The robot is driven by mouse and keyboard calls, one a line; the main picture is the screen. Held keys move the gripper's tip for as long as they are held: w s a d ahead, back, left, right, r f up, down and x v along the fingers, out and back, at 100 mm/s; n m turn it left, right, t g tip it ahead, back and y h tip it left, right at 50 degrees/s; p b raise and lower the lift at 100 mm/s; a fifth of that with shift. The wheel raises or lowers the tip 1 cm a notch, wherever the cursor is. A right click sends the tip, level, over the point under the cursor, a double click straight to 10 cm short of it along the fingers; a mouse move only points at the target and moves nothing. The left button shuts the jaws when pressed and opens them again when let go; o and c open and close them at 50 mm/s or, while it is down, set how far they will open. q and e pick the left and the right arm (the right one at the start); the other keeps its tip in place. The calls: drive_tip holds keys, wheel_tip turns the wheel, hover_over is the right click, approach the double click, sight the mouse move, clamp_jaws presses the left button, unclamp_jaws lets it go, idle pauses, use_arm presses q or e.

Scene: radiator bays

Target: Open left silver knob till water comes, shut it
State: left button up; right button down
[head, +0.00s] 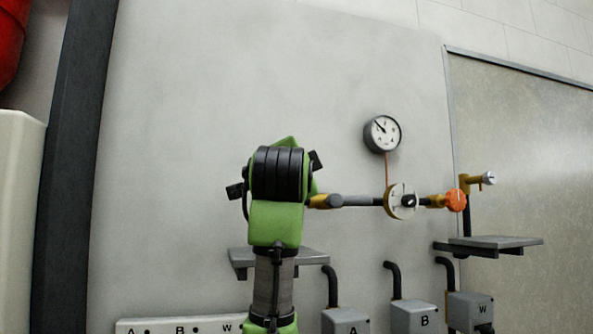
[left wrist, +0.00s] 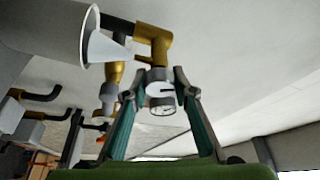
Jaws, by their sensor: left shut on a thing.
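In the left wrist view, my left gripper (left wrist: 160,92) has its two teal fingers closed around a small silver knob (left wrist: 161,103). The knob sits at the end of a brass elbow fitting (left wrist: 152,42). In the head view, my green left arm covers this gripper and the left silver knob. Another silver knob (head: 488,178) shows on a brass fitting at the far right, untouched. I cannot make out running water in either view. My right gripper is not in view.
In the head view, a pipe (head: 350,200) runs right from behind my arm to a round valve dial (head: 401,201) and an orange knob (head: 456,200). A gauge (head: 382,133) hangs above. Grey shelves (head: 488,242) and boxes marked A (head: 346,321) and B (head: 414,316) are below.

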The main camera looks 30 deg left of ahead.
use_arm(q)
drive_tip(key=shift+m, duration=0.4)
drive_tip(key=o, duration=1.1)
drive_tip(key=shift+w, duration=0.1)
drive_tip(key=v, duration=1.2)
drive_tip(key=shift+r, duration=0.1)
